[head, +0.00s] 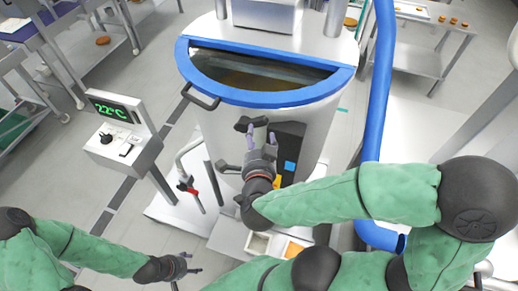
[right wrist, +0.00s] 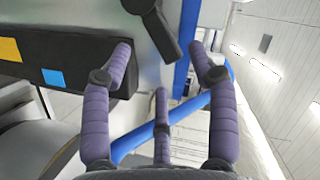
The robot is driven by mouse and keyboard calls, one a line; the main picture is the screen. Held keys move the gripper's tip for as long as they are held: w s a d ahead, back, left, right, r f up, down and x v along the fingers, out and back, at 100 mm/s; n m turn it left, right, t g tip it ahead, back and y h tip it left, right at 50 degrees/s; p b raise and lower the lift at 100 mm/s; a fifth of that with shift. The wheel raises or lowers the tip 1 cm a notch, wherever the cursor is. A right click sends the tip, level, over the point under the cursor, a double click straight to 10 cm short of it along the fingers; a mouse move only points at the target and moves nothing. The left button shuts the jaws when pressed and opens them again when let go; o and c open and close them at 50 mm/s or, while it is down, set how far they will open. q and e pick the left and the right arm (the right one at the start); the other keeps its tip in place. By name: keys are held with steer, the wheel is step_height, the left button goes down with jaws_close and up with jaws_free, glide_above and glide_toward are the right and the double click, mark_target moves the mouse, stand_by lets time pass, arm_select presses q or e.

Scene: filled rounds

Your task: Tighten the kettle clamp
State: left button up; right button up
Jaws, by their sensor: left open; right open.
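The kettle (head: 225,125) is a large steel vessel with a blue rim (head: 265,98) and a half-open top. A black handle (head: 250,123), which looks like the clamp, sits on its front wall below the rim. My right gripper (head: 260,140) is open just below this handle, fingers pointing up at it. In the right wrist view the black handle (right wrist: 155,22) lies beyond the spread purple fingers (right wrist: 165,60), with nothing between them. Contact is not visible. My left gripper (head: 187,266) is open and empty, low and away from the kettle.
A black panel (head: 290,143) with blue and yellow patches is beside my right gripper. A blue pipe (head: 377,90) runs down on the right. Small trays (head: 258,244) lie below.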

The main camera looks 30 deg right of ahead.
steer(key=shift+v, duration=2.15)
